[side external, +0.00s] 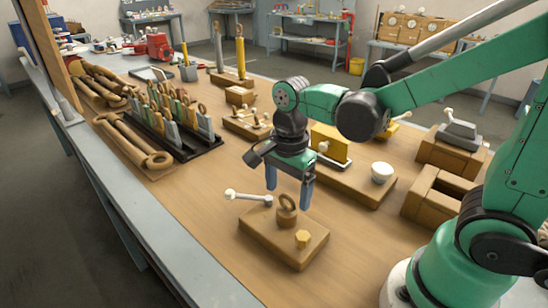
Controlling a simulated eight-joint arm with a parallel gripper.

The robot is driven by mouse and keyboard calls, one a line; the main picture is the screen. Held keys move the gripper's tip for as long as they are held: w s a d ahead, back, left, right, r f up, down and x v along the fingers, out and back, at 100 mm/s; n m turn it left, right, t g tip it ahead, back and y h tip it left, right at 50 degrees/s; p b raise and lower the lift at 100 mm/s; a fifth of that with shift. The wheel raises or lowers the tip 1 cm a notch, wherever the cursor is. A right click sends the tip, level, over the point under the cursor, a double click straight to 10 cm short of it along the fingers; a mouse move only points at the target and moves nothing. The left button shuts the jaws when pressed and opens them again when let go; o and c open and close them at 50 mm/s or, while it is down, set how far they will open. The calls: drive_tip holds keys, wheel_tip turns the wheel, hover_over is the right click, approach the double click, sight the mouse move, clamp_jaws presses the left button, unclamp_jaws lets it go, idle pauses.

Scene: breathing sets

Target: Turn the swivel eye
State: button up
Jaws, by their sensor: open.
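The swivel eye (287,217), a brown ring on a round base, stands upright on a wooden board (272,250) near the front of the bench. My gripper (288,203) points down at the eye. Its two blue-grey fingers are open, one to the left and one to the right of the ring in this view. I see no clear contact, and I cannot tell whether the ring lies fully between the fingers in depth.
A board with a yellow block (331,143) and white cup (382,172) stands behind. A filled rack (165,135) is left. Bench front left is clear.

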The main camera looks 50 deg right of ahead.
drive_tip(key=shift+f, duration=1)
clamp_jaws()
drive_tip(key=shift+n, duration=0.3)
